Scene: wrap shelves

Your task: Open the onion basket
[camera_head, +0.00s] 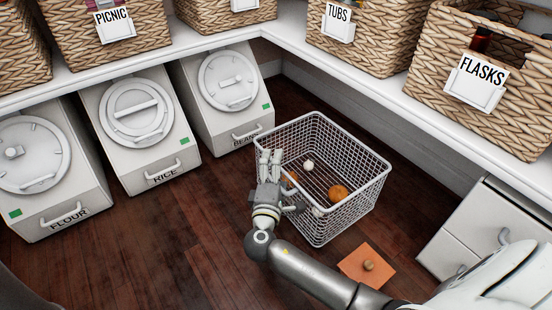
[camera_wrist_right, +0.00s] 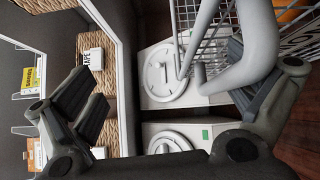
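The onion basket (camera_head: 350,207) is a grey wire-mesh basket standing on the floor, with an open top. A few round onions, orange-brown (camera_head: 338,192) and white (camera_head: 308,164), lie inside. My right gripper (camera_head: 283,183) is at the basket's left side, overlapping its rim. In the right wrist view its fingers are spread, and the basket's thick rim bars (camera_wrist_right: 203,45) lie close to the right finger. I cannot tell if they touch. Nothing is held. My left gripper does not show.
An orange square board with a knob (camera_head: 367,265) lies on the floor in front of the basket. White bins for flour (camera_head: 60,190), rice (camera_head: 140,130) and beans (camera_head: 225,98) stand left and behind. A shelf with wicker baskets (camera_head: 470,85) runs above. Front-left floor is clear.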

